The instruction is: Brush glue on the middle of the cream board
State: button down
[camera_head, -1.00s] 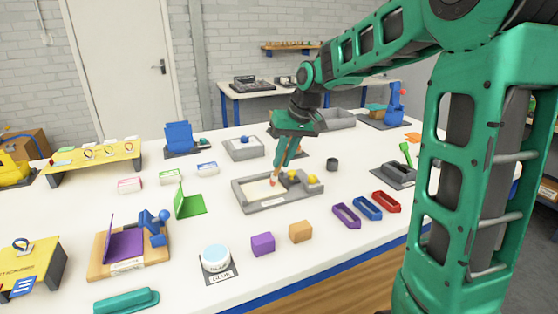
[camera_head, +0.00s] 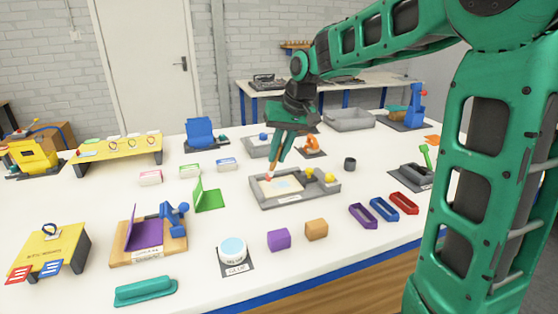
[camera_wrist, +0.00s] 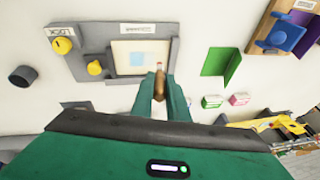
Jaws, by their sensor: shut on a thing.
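The cream board (camera_head: 267,187) lies in a grey holder (camera_head: 318,196) with yellow knobs. In the wrist view the board (camera_wrist: 122,47) has a pale blue patch (camera_wrist: 137,59) near its middle. My gripper (camera_head: 276,153) is shut on a brush with a brown handle (camera_wrist: 159,86); its jaws (camera_wrist: 161,95) show in the wrist view. The brush points down, its tip (camera_head: 268,178) over the board's back left edge, beside the patch. I cannot tell whether the tip touches the board. A round pot (camera_head: 232,249) with a glue label stands at the front.
A purple block (camera_head: 279,239) and an orange block (camera_head: 316,230) sit in front of the holder. Purple, blue and red trays lie to its right. A green bracket (camera_head: 208,197) stands to its left, a dark cup (camera_head: 350,163) at its back right.

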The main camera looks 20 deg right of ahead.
jog(key=shift+d+r, duration=0.1)
jog(key=shift+r, duration=2.7)
jog(key=shift+f, duration=0.15)
jog(key=shift+f, duration=0.4)
